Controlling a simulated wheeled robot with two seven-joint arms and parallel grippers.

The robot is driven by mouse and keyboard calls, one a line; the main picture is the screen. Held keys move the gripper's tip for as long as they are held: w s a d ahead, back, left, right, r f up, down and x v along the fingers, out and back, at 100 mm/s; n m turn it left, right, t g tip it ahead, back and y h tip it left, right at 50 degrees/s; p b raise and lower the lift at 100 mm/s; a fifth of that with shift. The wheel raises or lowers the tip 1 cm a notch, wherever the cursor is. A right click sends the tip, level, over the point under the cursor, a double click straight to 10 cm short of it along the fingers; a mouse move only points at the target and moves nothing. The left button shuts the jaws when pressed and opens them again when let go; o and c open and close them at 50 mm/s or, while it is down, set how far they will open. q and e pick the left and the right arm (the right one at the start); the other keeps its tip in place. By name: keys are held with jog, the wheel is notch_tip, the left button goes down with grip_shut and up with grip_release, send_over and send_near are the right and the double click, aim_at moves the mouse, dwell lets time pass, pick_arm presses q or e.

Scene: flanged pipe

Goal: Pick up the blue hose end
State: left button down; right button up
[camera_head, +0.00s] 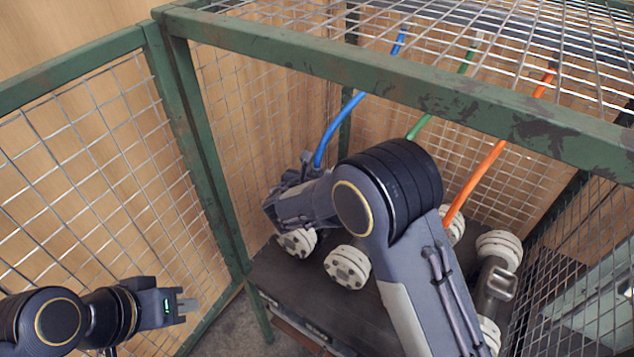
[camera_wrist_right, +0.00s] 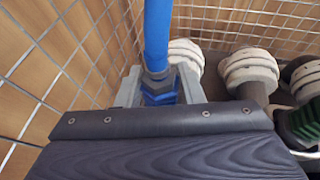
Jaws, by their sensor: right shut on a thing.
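The blue hose (camera_head: 339,124) hangs from the cage roof, and its lower end is at my right gripper (camera_head: 306,163) inside the cage. In the right wrist view the blue hose (camera_wrist_right: 158,40) comes down to a grey collar and a blue end fitting (camera_wrist_right: 158,90). That fitting sits between the two fingers of my right gripper (camera_wrist_right: 153,88), which is shut on it. The lower tip of the hose end is hidden behind the gripper body. My left gripper (camera_head: 183,305) is outside the cage at the lower left, away from the hose; its finger gap is too small to judge.
A green hose (camera_head: 419,126) and an orange hose (camera_head: 483,175) hang farther right. Flanged pipes (camera_head: 347,266) with pale flanges stand on the dark table (camera_head: 290,280). Green cage beams (camera_head: 400,75) and wire mesh (camera_head: 90,150) surround the right arm closely.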

jog(key=shift+r, duration=0.5)
notch_tip(320, 180, up, 2)
jog(key=shift+r, duration=0.25)
jog(key=s+a+r+p, duration=0.2)
jog(key=s+a+r, duration=0.1)
jog(key=s+r, duration=0.3)
jog(key=s+a+r+p, duration=0.2)
jog(key=s+a+r, duration=0.2)
jog(key=r, duration=0.4)
jog(key=shift+s+a, duration=0.25)
jog(key=shift+s, duration=0.65)
